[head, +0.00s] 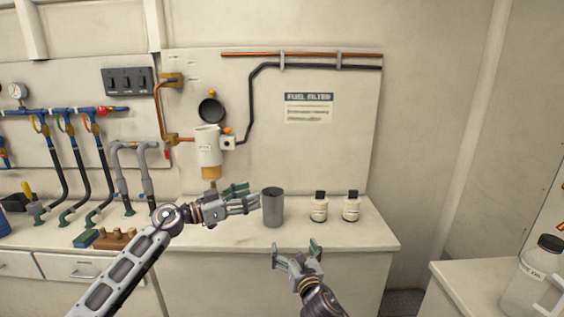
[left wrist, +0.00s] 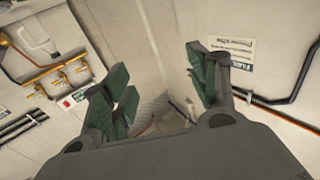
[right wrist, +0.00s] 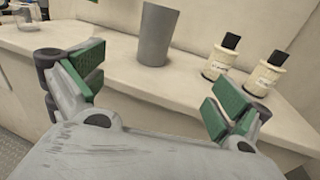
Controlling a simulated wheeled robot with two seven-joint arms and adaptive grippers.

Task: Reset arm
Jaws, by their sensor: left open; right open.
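My left gripper (head: 246,198) is open and empty above the counter, just left of a grey metal cup. In the left wrist view its green-padded fingers (left wrist: 160,95) are spread with nothing between them. My right gripper (head: 297,252) is open and empty in front of the counter's front edge, below the cup. In the right wrist view its fingers (right wrist: 150,95) are wide apart, with the counter beyond them. The grey cup (head: 273,208) stands upright on the counter; it also shows in the right wrist view (right wrist: 157,35). Neither gripper holds anything.
Two small white bottles with black caps (head: 319,207) (head: 351,206) stand right of the cup. A fuel filter (head: 207,146) hangs on the wall panel behind my left gripper. A large white jug (head: 535,275) stands on the right counter (head: 460,275). The counter right of the bottles is clear.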

